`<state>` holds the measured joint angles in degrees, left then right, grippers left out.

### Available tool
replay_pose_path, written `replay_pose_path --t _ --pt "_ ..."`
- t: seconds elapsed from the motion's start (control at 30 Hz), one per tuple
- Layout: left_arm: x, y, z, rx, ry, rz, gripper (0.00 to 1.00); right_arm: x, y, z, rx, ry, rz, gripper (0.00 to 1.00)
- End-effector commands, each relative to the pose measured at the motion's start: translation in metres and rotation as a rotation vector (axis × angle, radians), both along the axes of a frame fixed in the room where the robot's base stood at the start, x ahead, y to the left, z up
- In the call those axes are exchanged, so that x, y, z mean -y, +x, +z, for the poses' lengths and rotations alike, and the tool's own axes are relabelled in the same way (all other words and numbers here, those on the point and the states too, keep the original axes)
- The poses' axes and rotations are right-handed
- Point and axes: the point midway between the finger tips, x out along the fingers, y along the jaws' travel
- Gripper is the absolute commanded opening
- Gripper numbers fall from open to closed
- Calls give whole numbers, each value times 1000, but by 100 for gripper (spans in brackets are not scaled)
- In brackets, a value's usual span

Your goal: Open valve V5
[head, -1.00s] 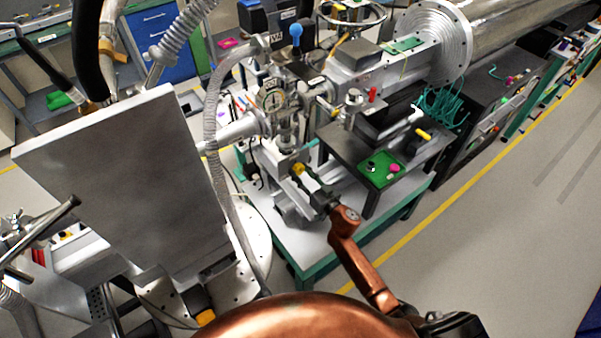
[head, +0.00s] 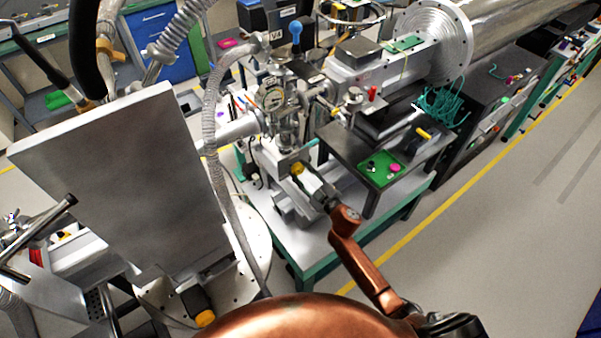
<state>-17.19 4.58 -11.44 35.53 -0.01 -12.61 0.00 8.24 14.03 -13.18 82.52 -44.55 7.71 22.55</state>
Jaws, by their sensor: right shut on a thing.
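My right arm comes up from the bottom edge as a copper-coloured link. Its gripper (head: 304,176) is at the beamline hardware on the green-framed table, shut on a small yellow knob (head: 297,168). The gripper is small and partly merges with the metal parts around it, so the exact hold is hard to see. No V5 label can be read, so I cannot confirm which valve this is. My left gripper is not in view.
A grey panel (head: 110,180) fills the left side. A ribbed hose (head: 211,120) runs down beside it. A dark shelf (head: 340,150) with a green board (head: 380,169) stands right of the gripper. A V4 label (head: 276,36) shows behind. Floor at right is clear.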

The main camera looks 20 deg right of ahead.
Motion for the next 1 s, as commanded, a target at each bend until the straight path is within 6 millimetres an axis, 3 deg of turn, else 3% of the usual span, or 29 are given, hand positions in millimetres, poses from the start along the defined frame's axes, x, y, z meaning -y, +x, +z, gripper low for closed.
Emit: replay_pose_path --t 1.0 --pt "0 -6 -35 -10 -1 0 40 -1 0 -1 326 -900 4 10"
